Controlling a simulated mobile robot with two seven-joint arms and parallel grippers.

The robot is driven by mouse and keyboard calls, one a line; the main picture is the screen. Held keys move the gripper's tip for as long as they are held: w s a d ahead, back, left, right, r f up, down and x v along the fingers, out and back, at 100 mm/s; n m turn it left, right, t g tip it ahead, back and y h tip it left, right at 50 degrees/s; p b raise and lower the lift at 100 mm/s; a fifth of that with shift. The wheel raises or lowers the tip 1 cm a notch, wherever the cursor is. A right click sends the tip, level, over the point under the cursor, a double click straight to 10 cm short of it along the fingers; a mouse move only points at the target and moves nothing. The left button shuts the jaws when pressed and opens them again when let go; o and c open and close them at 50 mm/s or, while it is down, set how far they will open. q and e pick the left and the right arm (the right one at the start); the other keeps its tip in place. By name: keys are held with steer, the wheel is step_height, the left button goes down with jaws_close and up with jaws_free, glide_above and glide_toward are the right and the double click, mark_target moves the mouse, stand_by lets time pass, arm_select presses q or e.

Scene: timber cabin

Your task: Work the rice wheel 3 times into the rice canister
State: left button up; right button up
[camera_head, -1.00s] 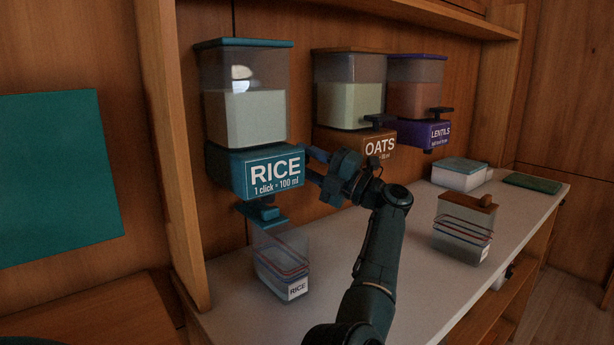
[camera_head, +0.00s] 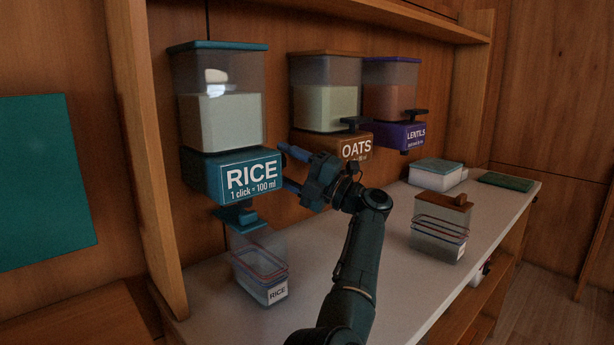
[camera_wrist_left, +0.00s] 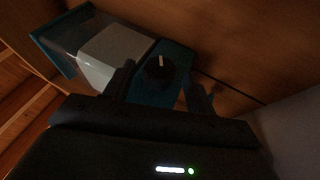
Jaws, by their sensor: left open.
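The rice dispenser (camera_head: 232,176) hangs on the wall with a teal RICE base and a clear hopper (camera_head: 222,120) partly filled with white rice. Its wheel (camera_wrist_left: 160,74) is a dark round knob with a pale mark, seen in the left wrist view and hidden in the head view. My left gripper (camera_head: 284,166) is open at the dispenser's right side. In the left wrist view its fingers (camera_wrist_left: 158,88) stand on either side of the wheel; I cannot tell whether they touch it. The clear rice canister (camera_head: 260,270), labelled RICE, stands upright under the spout (camera_head: 238,214).
Oats (camera_head: 325,95) and lentils (camera_head: 390,90) dispensers hang to the right. A second clear canister with a brown top (camera_head: 440,230), a teal-lidded box (camera_head: 437,174) and a flat green item (camera_head: 506,181) are on the pale counter (camera_head: 400,290). A wooden post (camera_head: 155,150) stands left.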

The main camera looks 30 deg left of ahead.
arm_select(q)
steer(key=b+v, duration=0.1)
steer(key=v, duration=1.1)
steer(key=shift+d+b, duration=0.25)
steer(key=shift+b, duration=0.1)
steer(key=shift+f, duration=0.1)
